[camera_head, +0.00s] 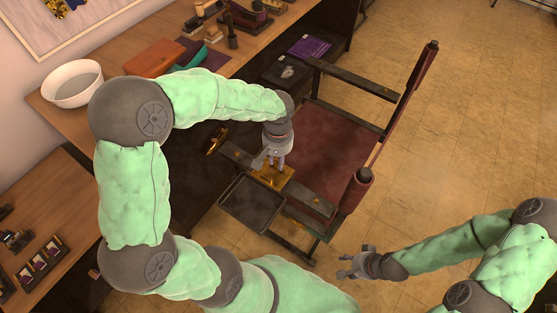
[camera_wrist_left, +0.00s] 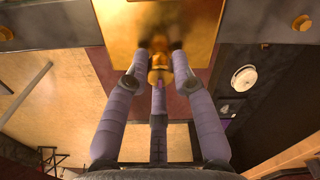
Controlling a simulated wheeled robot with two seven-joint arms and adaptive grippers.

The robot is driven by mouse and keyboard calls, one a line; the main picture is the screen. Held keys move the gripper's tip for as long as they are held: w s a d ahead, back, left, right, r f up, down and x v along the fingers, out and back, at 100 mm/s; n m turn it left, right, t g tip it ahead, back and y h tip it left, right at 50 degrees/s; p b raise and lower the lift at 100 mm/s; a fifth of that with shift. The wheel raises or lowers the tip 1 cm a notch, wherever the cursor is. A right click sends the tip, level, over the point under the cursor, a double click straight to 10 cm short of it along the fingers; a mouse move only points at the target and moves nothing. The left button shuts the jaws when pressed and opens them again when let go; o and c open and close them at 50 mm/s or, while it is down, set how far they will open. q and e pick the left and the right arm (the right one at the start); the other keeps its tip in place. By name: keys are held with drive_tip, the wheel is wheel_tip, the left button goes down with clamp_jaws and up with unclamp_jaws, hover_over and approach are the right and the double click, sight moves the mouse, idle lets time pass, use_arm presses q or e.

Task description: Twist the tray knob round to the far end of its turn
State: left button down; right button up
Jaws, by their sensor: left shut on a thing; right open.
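My left gripper (camera_head: 274,164) points down at a gold plate (camera_head: 268,179) beside a dark tray (camera_head: 252,204), at the front of a red-seated chair. In the left wrist view the same gold plate (camera_wrist_left: 125,28) fills the top middle. My left gripper's fingers (camera_wrist_left: 158,62) are closed around a small gold knob (camera_wrist_left: 158,74) in front of the plate. The fingers hide part of the knob, and its turn angle cannot be told. My right gripper (camera_head: 352,265) is open and empty, low and right of the tray, apart from the chair.
The chair's red seat (camera_head: 318,140) and dark wooden posts (camera_head: 362,187) stand close to the left gripper. A wooden table (camera_head: 150,100) at the back left carries a white bowl (camera_head: 72,84) and a red-brown box (camera_head: 152,57). Tiled floor (camera_head: 460,130) is clear at the right.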

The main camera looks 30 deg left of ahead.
use_arm(q)
drive_tip(key=shift+m+p, duration=0.8)
drive_tip(key=shift+m, duration=0.9)
drive_tip(key=shift+s+m+p, duration=0.1)
drive_tip(key=shift+m+p, duration=0.5)
drive_tip(key=shift+m, duration=0.5)
drive_tip(key=shift+m+p, duration=0.35)
drive_tip(key=shift+m, duration=0.35)
drive_tip(key=shift+m+p, duration=1.1)
drive_tip(key=shift+m, duration=0.8)
drive_tip(key=c, duration=1.1)
unclamp_jaws()
drive_tip(key=shift+c, duration=0.2)
